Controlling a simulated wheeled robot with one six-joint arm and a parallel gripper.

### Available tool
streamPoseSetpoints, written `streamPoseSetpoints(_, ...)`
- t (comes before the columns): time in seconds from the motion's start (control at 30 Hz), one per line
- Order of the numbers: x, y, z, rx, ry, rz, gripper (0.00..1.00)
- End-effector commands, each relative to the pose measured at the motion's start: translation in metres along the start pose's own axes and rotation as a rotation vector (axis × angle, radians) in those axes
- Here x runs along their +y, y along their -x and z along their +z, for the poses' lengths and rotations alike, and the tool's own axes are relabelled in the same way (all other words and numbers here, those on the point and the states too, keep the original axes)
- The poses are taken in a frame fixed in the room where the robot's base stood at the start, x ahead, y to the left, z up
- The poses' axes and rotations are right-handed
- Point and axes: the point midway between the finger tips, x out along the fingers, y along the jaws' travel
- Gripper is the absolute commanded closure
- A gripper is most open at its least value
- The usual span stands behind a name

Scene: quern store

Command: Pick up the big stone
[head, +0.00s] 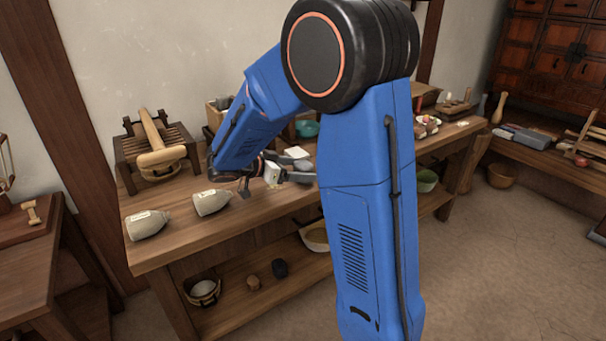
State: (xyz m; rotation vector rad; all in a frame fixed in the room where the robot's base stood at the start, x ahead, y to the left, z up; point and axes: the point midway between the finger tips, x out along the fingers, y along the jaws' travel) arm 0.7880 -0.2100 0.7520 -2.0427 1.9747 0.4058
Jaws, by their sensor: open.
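A rounded grey stone (304,165) lies on the wooden workbench, partly hidden behind my arm's upright blue link; I cannot tell whether it is the big stone. My gripper (299,166) is low over the bench and points to the right. Its two grey fingers are apart, one on the far side and one on the near side of the stone. I cannot tell whether they touch it. Two pale grey, bottle-shaped things with labels (147,224) lie at the bench's left end.
The workbench (160,257) stands against the wall. A slatted wooden rack with a mallet-like tool (157,152) stands at its back left. A teal bowl (307,128) is behind my gripper. The lower shelf holds a basket (203,290). The floor at right is open.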

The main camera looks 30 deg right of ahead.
Motion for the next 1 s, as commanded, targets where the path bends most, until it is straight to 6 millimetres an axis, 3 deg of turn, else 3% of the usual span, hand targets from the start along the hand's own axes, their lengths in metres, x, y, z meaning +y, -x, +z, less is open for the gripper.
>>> streamPoseSetpoints(0.17,0.000,-0.011,-0.001,0.000,0.000,0.001,0.20)
streamPoseSetpoints(0.5,-0.001,-0.052,-0.004,0.000,0.000,0.002,0.20)
streamPoseSetpoints(0.73,-0.001,-0.054,-0.004,-0.001,0.000,-0.001,0.20)
streamPoseSetpoints(0.77,-0.001,-0.054,-0.004,-0.001,0.000,-0.001,0.23)
streamPoseSetpoints(1.0,-0.001,-0.054,-0.004,-0.001,0.000,-0.001,0.80)
